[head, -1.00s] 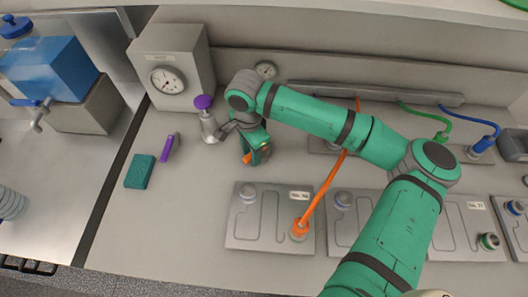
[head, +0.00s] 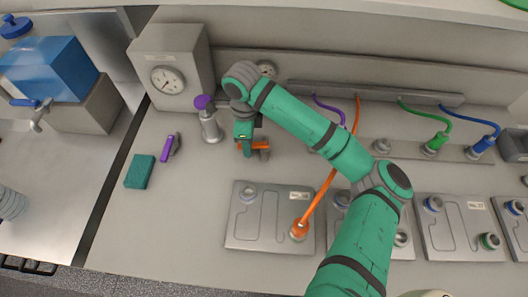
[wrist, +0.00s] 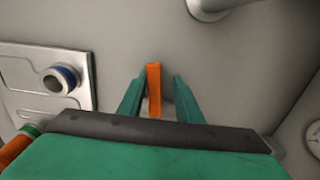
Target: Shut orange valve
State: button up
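The orange valve handle (head: 261,146) is a short flat bar on a small grey body on the bench, left of centre. My gripper (head: 247,149) points down at it and partly hides it in the head view. In the wrist view the orange handle (wrist: 154,88) stands upright in the picture between the two green fingers of my gripper (wrist: 158,90). Gaps show on both sides, so the fingers are open around the handle. I cannot tell whether either finger touches it.
A purple-handled valve (head: 168,147), a purple-topped metal cylinder (head: 210,127) and a teal block (head: 140,171) are to the left. A metal plate (head: 270,225) with an orange cable (head: 322,191) lies in front. A gauge box (head: 181,64) stands behind left.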

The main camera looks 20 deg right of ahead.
jog(key=c, duration=0.3)
jog(key=shift+w+d, duration=0.1)
jog(key=shift+w, duration=0.05)
jog(key=shift+c, duration=0.2)
jog(key=shift+o, duration=1.2)
notch_tip(320, 180, up, 8)
jog(key=shift+w, duration=0.2)
jog(key=shift+d, duration=0.1)
